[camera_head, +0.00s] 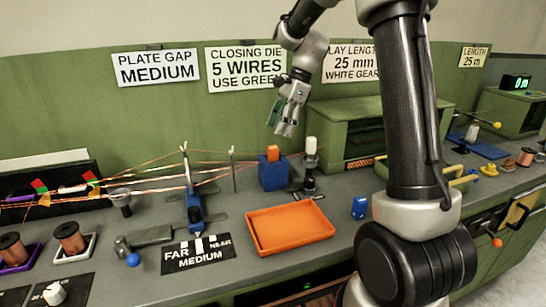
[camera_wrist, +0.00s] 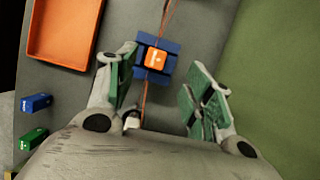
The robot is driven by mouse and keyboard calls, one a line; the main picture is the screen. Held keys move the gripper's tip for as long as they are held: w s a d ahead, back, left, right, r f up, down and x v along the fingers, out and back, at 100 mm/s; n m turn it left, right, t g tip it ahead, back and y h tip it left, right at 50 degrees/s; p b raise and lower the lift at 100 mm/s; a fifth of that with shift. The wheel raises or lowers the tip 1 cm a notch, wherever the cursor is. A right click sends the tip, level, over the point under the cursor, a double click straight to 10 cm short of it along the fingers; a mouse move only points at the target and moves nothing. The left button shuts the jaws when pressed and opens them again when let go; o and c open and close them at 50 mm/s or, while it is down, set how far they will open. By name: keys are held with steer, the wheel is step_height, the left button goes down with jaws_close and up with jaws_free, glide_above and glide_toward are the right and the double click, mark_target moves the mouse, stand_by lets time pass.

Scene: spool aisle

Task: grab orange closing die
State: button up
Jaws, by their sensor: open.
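The orange closing die (camera_head: 272,153) sits in the top of a blue block-shaped holder (camera_head: 273,176) on the bench, behind the orange tray. In the wrist view the orange die (camera_wrist: 155,59) shows from above, set in the blue holder (camera_wrist: 170,71), with copper wires running up to it from both sides. My gripper (camera_head: 285,127) is above the bench, higher than the die and slightly to its right in the head view. In the wrist view its green-padded fingers (camera_wrist: 160,85) are apart with nothing between them, and the die lies beyond the fingertips.
An empty orange tray (camera_head: 290,251) lies in front of the holder. A blue die (camera_wrist: 36,103) and a green die (camera_wrist: 33,139) lie on the bench. A dark stand with a white top (camera_head: 310,159) is close right of the holder. Wires cross the bench from the left.

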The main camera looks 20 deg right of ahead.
mark_target(273, 147)
steer(key=x, duration=0.7)
steer(key=shift+s+f, duration=0.25)
steer(key=shift+f, duration=0.2)
jaws_close()
